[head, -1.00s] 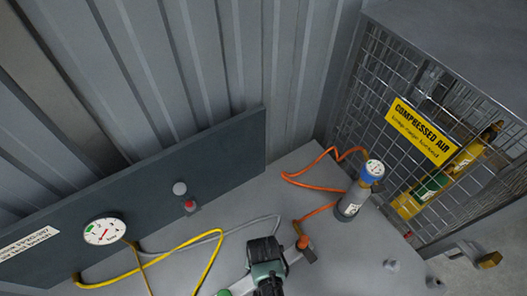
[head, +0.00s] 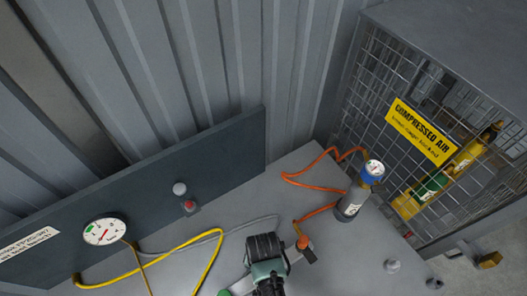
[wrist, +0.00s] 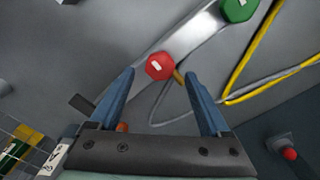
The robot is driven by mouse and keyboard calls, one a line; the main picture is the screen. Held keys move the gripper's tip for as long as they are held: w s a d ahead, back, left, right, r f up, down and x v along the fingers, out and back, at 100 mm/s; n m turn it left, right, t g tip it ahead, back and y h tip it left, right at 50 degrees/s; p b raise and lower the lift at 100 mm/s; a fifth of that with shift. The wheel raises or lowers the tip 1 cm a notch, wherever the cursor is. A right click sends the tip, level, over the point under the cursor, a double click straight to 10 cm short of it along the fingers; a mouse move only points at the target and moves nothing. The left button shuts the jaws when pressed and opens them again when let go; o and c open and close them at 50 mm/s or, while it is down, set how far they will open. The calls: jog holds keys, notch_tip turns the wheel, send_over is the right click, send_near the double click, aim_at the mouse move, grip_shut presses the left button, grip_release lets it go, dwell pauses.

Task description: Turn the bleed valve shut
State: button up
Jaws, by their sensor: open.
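A red knob (wrist: 160,66) with a white mark sits on a silver bar (wrist: 190,38) in the wrist view. It may be the bleed valve; I read no label on it. A green knob (wrist: 238,9) sits further along the bar and shows at the bottom edge of the head view (head: 224,293). My gripper (wrist: 160,75) is open and empty, its two blue fingers on either side of the red knob in the picture. I cannot tell how close the fingertips are to it. In the head view my gripper hides the red knob.
A yellow hose (head: 190,243) and a grey hose (wrist: 158,122) lie close by. An orange hose (head: 310,186) runs near a blue-topped cylinder (head: 352,200) with a gauge. A wire cage (head: 385,95) stands right; a dark panel (head: 150,190) with a dial stands behind.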

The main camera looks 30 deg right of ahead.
notch_tip(320, 180, up, 10)
jog(key=shift+b, duration=0.4)
dwell(0.4)
